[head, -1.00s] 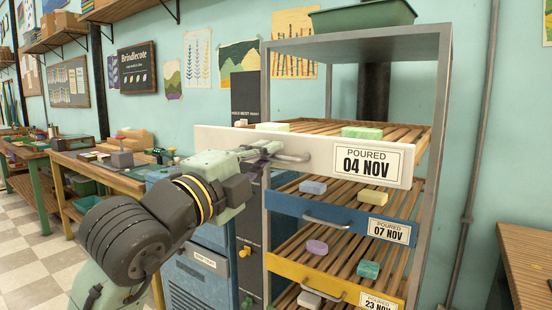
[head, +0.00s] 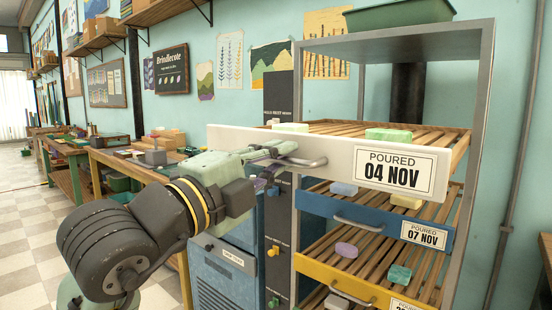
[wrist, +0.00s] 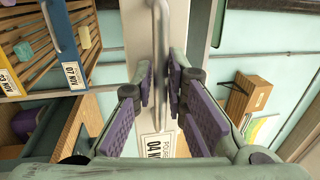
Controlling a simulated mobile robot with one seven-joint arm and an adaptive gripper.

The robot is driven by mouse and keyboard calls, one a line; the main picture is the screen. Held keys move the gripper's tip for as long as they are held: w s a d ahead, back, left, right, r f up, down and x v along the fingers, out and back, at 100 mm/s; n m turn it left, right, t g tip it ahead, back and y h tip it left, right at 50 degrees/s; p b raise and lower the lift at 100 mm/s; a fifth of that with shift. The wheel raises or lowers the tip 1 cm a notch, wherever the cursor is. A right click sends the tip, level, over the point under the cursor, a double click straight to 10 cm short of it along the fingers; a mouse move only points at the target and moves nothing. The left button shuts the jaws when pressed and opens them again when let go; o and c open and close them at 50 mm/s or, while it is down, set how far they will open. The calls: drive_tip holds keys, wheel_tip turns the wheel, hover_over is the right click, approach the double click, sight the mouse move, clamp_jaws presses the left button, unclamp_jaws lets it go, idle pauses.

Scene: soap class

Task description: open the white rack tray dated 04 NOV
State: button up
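The white rack tray (head: 330,156) has a "POURED 04 NOV" label on its front and a metal bar handle (head: 306,162). Its front stands out well past the blue tray below, so the tray is pulled partway out. Pale green soaps lie on its wooden slats. My gripper (head: 280,150) is at the handle, left of the label. In the wrist view the handle bar (wrist: 162,55) runs between the purple-padded fingers of my gripper (wrist: 162,85), which are closed in close around it.
The blue "07 NOV" tray (head: 385,226) and a yellow tray (head: 345,281) sit below in the grey rack. A green bin (head: 385,14) stands on top. A blue cabinet (head: 225,275) and a workbench (head: 135,170) are to the left. Open checkered floor (head: 25,220) lies far left.

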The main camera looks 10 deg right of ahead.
drive_tip(key=o, duration=0.3)
drive_tip(key=v, duration=1.2)
drive_tip(key=shift+a+r, duration=0.1)
